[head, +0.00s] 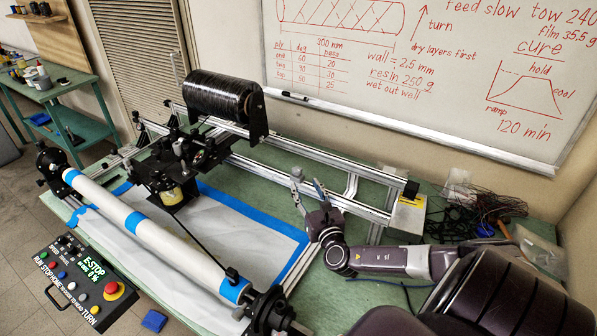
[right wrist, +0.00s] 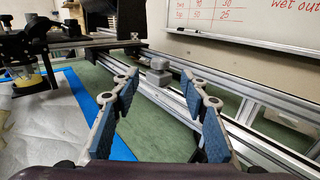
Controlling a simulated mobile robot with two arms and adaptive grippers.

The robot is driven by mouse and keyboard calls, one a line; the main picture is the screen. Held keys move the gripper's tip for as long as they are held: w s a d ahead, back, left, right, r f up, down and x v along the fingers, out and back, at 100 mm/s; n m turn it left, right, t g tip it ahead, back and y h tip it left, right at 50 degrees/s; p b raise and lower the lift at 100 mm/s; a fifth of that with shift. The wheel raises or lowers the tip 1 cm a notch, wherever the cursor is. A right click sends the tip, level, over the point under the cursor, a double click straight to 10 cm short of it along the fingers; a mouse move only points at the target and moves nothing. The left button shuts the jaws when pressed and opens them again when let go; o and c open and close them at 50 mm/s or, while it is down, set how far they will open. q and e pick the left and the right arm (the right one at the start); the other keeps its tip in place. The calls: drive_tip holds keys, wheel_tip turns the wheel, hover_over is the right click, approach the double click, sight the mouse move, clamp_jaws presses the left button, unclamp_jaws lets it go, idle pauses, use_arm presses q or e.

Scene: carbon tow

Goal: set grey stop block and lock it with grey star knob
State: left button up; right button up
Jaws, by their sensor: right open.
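The grey stop block (right wrist: 158,77) sits on the near aluminium rail, with a rounded grey piece (right wrist: 158,63) on top that looks like the star knob. In the head view the block with its top (head: 296,174) shows small at the rail, and its lower part is partly hidden by a finger. My right gripper (head: 307,190) is open and empty, just on the near side of the rail. In the right wrist view its spread fingers (right wrist: 160,92) frame the block, which lies beyond the tips, apart from them. My left gripper is not in view.
The aluminium rails (head: 340,200) cross the green table. A carriage with a black tow spool (head: 218,95) stands left along them. A white mandrel (head: 150,235) lies in front over a sheet edged in blue tape. Tangled dark tow (head: 485,205) lies at right; a whiteboard (head: 450,110) stands behind.

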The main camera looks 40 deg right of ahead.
sight(298, 173)
drive_tip(key=shift+p+x, duration=0.35)
drive_tip(key=shift+x, duration=3.45)
clamp_jaws()
drive_tip(key=shift+h, duration=0.3)
